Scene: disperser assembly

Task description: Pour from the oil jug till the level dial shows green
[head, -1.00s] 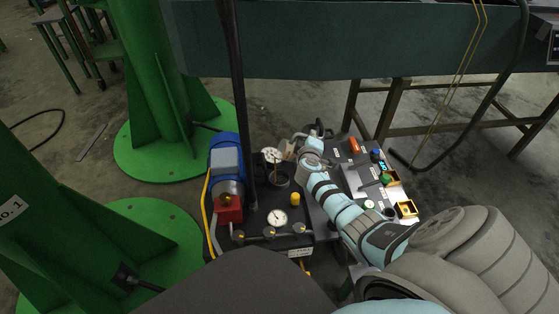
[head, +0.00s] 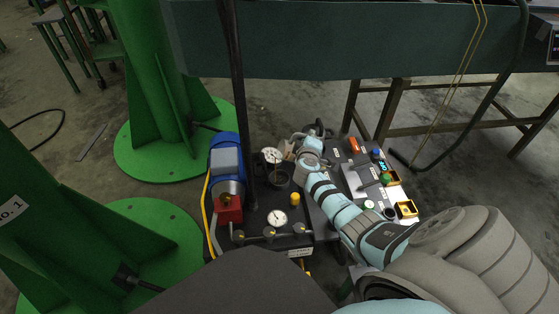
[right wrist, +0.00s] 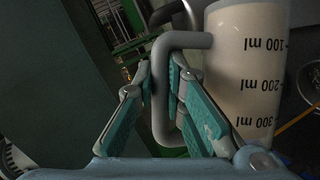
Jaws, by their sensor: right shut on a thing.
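The oil jug (right wrist: 245,75) is a white vessel with black ml marks that appear upside down in the right wrist view. Its grey handle (right wrist: 160,95) passes between the fingers of my right gripper (right wrist: 168,85), which is shut on it. In the head view my right gripper (head: 308,148) is beside a small pale part of the jug (head: 289,150), mostly hidden by the arm. Two white round dials, one at the back (head: 271,156) and one in front (head: 278,217), are on the dark unit; I cannot tell which shows level or any green. My left gripper is not in view.
A dark round cup-like opening (head: 279,179) lies between the dials. A blue motor (head: 226,160) and red box (head: 229,210) stand at the left. A dark upright pole (head: 240,90) rises beside them. A panel with coloured buttons (head: 385,179) is at the right.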

